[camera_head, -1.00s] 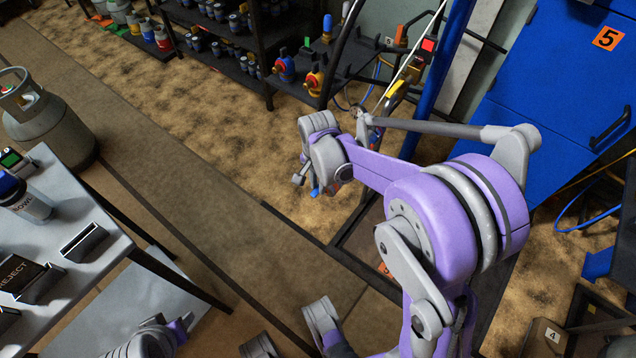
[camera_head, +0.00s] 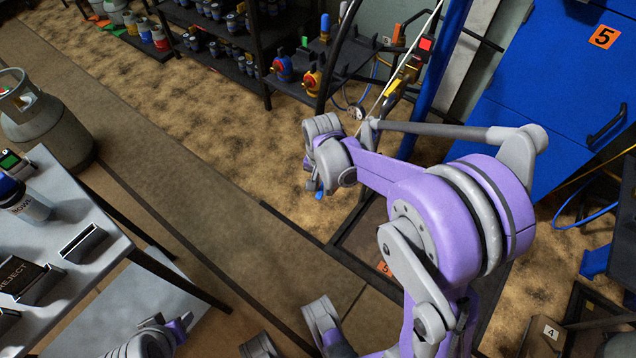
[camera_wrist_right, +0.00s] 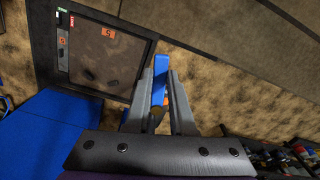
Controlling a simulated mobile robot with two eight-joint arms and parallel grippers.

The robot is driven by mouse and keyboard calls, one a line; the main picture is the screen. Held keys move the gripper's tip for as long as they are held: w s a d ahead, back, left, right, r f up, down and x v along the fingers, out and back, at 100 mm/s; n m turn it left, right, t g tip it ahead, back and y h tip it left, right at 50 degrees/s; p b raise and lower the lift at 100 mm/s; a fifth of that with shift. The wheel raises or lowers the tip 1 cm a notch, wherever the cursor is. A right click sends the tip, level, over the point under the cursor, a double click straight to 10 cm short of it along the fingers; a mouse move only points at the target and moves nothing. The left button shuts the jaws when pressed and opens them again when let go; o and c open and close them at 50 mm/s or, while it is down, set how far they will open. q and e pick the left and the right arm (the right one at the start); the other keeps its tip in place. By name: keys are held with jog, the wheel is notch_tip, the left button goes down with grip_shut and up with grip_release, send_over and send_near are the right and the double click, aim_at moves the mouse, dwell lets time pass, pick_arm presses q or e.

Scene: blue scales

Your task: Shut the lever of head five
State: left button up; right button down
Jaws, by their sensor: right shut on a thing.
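A blue lever (camera_wrist_right: 161,64) stands between the two grey fingers of my right gripper (camera_wrist_right: 160,76) in the right wrist view. The fingers are shut on it. In the head view, the right wrist hides most of the right gripper (camera_head: 313,187), and a small blue piece (camera_head: 319,195) shows beside it. An orange label 5 (camera_wrist_right: 108,33) lies on a dark-framed panel (camera_wrist_right: 105,52) left of the gripper in the wrist view.
A blue cabinet (camera_head: 560,110) marked 5 stands at the right. A white table (camera_head: 110,245) and a grey gas cylinder (camera_head: 50,125) are at the left. A dark shelf (camera_head: 262,45) with containers stands at the back. The brown floor between is open.

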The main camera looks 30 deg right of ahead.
jog(key=s+d+n+p, duration=0.1)
jog(key=d+n, duration=0.5)
jog(key=n, duration=0.8)
jog(key=shift+s+d+n, duration=0.3)
jog(key=shift+s+n, duration=0.1)
dwell(0.4)
jog(key=c, duration=0.8)
grip_release()
jog(key=shift+o, duration=0.2)
jog(key=shift+r, duration=0.1)
notch_tip(320, 180, up, 11)
jog(key=p, duration=0.2)
jog(key=shift+p, duration=0.35)
